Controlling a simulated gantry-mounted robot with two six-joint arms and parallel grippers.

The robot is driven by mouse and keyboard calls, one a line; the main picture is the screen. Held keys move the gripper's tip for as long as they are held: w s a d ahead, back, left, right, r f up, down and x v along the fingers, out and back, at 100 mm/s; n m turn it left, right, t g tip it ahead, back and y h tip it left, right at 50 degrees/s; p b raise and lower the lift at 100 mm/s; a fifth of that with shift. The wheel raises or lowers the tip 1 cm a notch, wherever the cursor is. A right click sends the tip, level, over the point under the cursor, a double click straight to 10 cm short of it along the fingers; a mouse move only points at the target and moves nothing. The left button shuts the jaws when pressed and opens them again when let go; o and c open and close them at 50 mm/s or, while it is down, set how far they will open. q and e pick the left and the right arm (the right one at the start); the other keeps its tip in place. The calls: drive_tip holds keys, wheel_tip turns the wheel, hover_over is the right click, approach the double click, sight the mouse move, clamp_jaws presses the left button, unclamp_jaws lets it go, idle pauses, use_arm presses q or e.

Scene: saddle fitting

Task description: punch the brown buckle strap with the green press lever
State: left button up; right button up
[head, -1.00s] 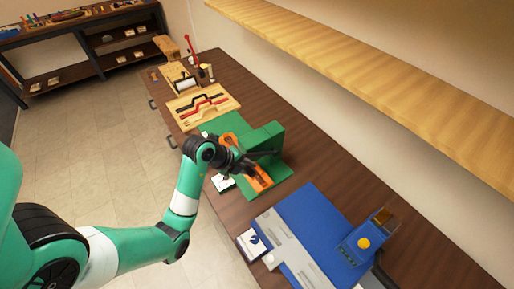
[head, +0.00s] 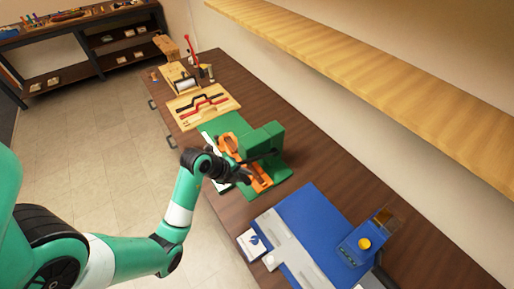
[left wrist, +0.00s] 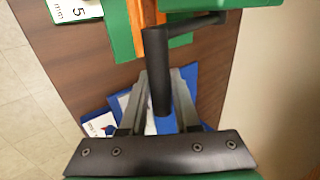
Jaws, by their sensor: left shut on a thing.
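The green press (head: 262,140) stands on its green base on the bench, and its green body shows at the top of the left wrist view (left wrist: 220,3). Its black lever (left wrist: 160,75) has a crank arm and an upright grip. My left gripper (head: 240,174) is at the front of the press; in the left wrist view its fingers (left wrist: 160,108) are shut around the lever's grip. An orange-brown piece (head: 258,180) lies along the base under the press body, partly hidden by my gripper. I cannot tell the strap from its holder.
A blue machine (head: 315,225) with a grey plate stands nearer on the bench, with a white card (head: 251,243) beside it. A wooden tray (head: 187,115) with red and black straps lies beyond the press. A wooden shelf (head: 370,75) runs along the wall.

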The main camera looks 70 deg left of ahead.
use_arm(q)
wheel_tip(320, 180, down, 7)
drive_tip(key=s+b, duration=0.1)
drive_tip(key=shift+d, duration=0.2)
idle(0.9)
drive_tip(key=shift+s+b, duration=0.15)
drive_tip(key=shift+b, duration=0.15)
wheel_tip(320, 180, up, 3)
drive_tip(key=p, duration=0.4)
drive_tip(key=shift+r, duration=0.1)
idle(0.3)
